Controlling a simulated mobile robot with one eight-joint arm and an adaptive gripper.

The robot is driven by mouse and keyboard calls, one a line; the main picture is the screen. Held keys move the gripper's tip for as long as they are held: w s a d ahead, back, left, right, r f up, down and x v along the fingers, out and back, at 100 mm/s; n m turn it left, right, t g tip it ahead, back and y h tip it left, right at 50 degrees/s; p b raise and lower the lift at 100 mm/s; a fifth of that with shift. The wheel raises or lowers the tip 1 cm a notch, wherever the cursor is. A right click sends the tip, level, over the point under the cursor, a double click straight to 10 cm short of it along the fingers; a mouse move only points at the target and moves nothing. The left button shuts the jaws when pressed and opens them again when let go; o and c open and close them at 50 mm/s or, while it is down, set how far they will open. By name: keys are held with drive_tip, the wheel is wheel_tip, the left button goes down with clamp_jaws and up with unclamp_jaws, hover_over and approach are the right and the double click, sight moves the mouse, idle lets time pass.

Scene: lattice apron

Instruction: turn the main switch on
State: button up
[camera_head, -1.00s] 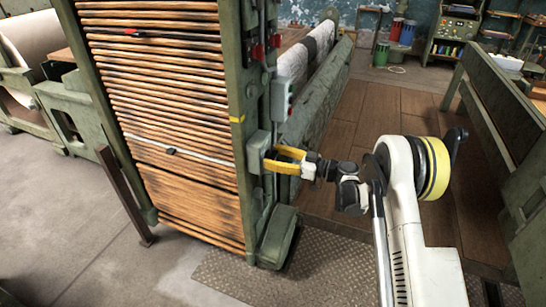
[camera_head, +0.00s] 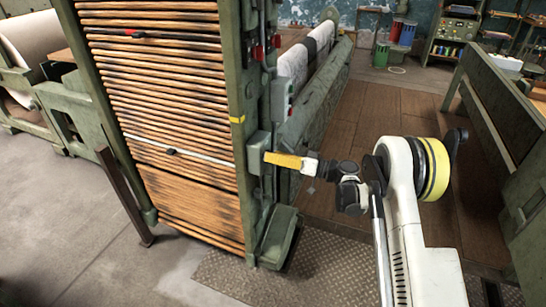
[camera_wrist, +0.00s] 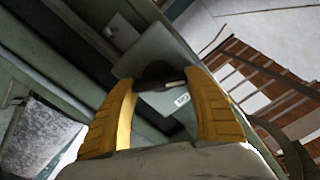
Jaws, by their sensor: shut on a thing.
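The main switch is a grey-green box (camera_head: 254,150) on the side of the green machine post. My gripper (camera_head: 268,158) reaches it from the right, with its yellow fingertips at the box's front. In the wrist view the box (camera_wrist: 150,57) lies just beyond the fingers. My gripper (camera_wrist: 161,79) is shut on a dark switch handle (camera_wrist: 157,82) between its two yellow fingertips. A small pale label (camera_wrist: 182,99) shows on a light plate between the fingers. Most of the handle is hidden in the head view, and its on or off position cannot be told.
Another grey box with red and green buttons (camera_head: 281,101) sits above on the post. A green foot housing (camera_head: 278,237) stands below. Wooden slats (camera_head: 165,110) fill the machine's side at left. The wooden floor (camera_head: 345,120) behind my arm is open.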

drive_tip(key=m, duration=0.5)
drive_tip(key=shift+f+m, duration=0.15)
drive_tip(key=shift+m, duration=0.15)
drive_tip(key=m, duration=0.5)
drive_tip(key=shift+w+f+m, duration=0.1)
drive_tip(key=shift+m, duration=0.2)
drive_tip(key=o, duration=1.2)
drive_tip(key=shift+d, duration=0.1)
drive_tip(key=v, duration=1.2)
